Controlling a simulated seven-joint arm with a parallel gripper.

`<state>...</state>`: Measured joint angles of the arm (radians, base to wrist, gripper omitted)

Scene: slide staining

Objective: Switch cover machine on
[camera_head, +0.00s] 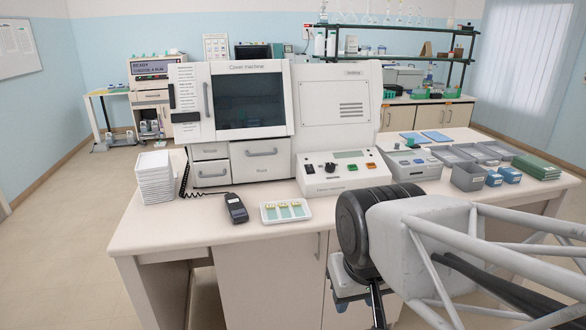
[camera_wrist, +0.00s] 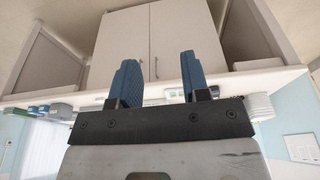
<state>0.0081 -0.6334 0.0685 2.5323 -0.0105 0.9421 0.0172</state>
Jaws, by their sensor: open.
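The cover machine (camera_head: 245,110) is a large white unit with a dark window, standing on the desk. Its low sloped control panel (camera_head: 318,187) sits in front at right. The panel has a black knob (camera_head: 330,167), a greenish display (camera_head: 348,154) and small red and green buttons. Whether the machine is on cannot be told. My gripper (camera_wrist: 156,75) shows two blue fingers, apart and empty, in the wrist view. That view is upside down and faces the desk's front cupboard doors (camera_wrist: 150,40). In the head view my arm mostly hides the gripper, low in front of the desk.
A black handset (camera_head: 236,208) and a slide tray (camera_head: 285,211) lie near the desk's front edge. A white stack (camera_head: 155,178) stands at left. Right of the panel are a smaller device (camera_head: 410,163), grey bins (camera_head: 467,177) and blue boxes (camera_head: 510,175).

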